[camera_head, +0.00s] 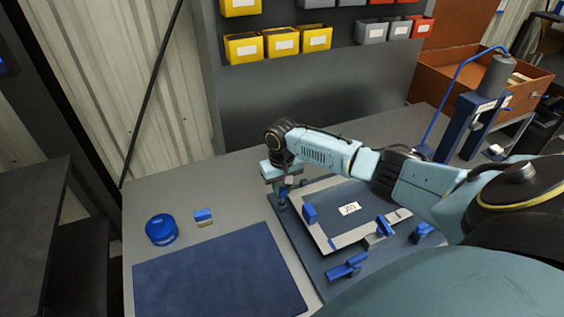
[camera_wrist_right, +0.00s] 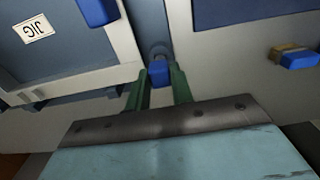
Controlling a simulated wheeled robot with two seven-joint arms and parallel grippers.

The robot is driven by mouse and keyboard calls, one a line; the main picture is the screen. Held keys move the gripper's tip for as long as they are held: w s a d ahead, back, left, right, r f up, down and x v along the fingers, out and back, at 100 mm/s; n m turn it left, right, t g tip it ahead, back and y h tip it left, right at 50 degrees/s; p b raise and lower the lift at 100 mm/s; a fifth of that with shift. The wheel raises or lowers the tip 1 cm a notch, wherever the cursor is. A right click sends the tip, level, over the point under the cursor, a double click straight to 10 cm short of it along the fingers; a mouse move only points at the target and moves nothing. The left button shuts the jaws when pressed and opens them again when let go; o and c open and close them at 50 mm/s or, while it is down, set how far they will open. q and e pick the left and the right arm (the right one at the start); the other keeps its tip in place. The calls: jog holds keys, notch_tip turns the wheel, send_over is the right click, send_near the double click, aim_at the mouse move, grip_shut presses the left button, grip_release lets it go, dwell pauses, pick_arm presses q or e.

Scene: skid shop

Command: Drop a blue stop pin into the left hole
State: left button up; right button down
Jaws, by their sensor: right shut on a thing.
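No open hole shows clearly in either view. The white-framed jig (camera_head: 350,209) with its "JIG" label also shows in the wrist view (camera_wrist_right: 33,28). My left gripper is not in view.
Blue clamps (camera_head: 349,266) stand around the frame, one (camera_head: 309,213) close to my right gripper. A blue mat (camera_head: 220,275), a round blue container (camera_head: 161,229) and a small blue-and-tan block (camera_head: 204,218) lie left. The bench between them is clear.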

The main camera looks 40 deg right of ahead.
jog(key=shift+f, duration=1.15)
dwell(0.9)
jog(key=shift+f, duration=0.2)
dwell(0.7)
jog(key=c, duration=0.7)
grip_release()
jog(key=shift+c, duration=0.2)
jog(key=shift+r, duration=0.1)
notch_tip(320, 180, up, 7)
jog(key=p, duration=0.8)
dwell(0.8)
